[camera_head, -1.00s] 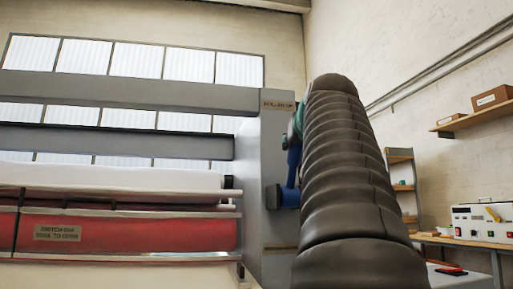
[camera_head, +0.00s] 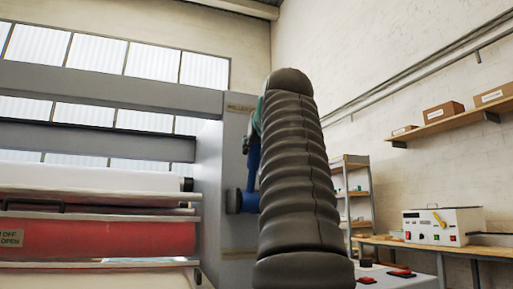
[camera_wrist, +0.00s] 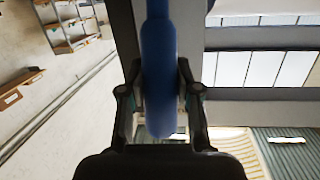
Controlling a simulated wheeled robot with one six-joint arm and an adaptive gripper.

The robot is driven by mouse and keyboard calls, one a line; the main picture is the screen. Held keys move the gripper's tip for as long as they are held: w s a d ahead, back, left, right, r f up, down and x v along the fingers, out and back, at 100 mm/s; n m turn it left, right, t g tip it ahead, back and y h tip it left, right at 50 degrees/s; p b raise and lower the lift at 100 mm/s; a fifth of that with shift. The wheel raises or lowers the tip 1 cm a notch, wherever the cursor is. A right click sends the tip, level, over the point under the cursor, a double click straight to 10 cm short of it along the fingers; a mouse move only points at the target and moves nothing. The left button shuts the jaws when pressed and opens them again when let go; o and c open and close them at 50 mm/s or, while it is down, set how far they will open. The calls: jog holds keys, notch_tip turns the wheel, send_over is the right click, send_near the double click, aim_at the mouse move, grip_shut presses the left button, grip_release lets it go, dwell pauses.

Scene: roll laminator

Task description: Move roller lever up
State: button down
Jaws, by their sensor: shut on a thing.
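The blue roller lever (camera_head: 253,166) is on the grey end housing of the laminator (camera_head: 212,160). My gripper is mostly hidden behind my arm in the head view.
The laminator's white roll (camera_head: 90,177) and red roller (camera_head: 90,238) lie left of the housing. At right are a workbench (camera_head: 430,248) with a white control box (camera_head: 443,226), a shelf rack (camera_head: 352,190) and a wall shelf with boxes (camera_head: 440,124).

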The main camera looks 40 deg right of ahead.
jog(key=shift+f, duration=0.1)
jog(key=c, duration=0.8)
grip_release()
jog(key=v, duration=1.2)
